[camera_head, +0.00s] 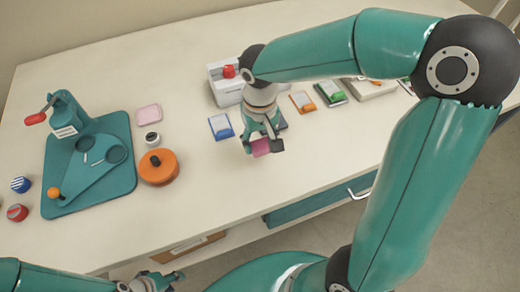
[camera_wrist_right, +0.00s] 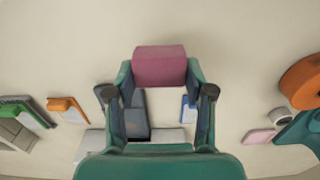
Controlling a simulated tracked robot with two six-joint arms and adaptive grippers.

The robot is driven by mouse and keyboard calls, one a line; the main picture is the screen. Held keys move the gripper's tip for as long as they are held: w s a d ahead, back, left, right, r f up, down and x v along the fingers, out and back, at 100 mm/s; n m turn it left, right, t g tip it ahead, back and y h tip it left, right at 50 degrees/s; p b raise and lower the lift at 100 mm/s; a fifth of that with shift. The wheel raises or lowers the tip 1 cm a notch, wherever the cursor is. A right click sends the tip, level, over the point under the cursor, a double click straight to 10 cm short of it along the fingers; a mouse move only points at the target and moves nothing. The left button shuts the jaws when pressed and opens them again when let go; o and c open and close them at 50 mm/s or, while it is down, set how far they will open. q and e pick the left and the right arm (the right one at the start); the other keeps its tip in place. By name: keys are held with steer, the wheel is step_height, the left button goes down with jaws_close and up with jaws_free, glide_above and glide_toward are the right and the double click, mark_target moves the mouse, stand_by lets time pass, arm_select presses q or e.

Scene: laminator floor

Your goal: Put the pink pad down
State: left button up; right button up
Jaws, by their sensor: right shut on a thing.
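A dark pink pad (camera_head: 262,147) is held between the fingertips of my right gripper (camera_head: 264,143) over the front middle of the white table. In the right wrist view the pink pad (camera_wrist_right: 160,66) spans the gap between both fingers of the right gripper (camera_wrist_right: 160,75). It appears to be above the tabletop; the exact gap cannot be told. My left gripper (camera_head: 152,283) shows only partly at the bottom left edge, away from the pad, and its fingers are unclear.
A light pink flat piece (camera_head: 148,114), a dark-topped small jar (camera_head: 152,139) and an orange round container (camera_head: 158,167) lie left of the pad. A teal press (camera_head: 90,160) stands farther left. Several coloured pads and a white box (camera_head: 226,92) are behind. Bare tabletop (camera_head: 225,190) lies left and front.

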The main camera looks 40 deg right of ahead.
mark_target(260, 151)
steer(key=shift+s+f, duration=0.1)
steer(key=shift+f, duration=2.05)
steer(key=o, duration=1.3)
steer(key=shift+f, duration=0.1)
step_height(260, 151, up, 12)
steer(key=shift+r, duration=0.15)
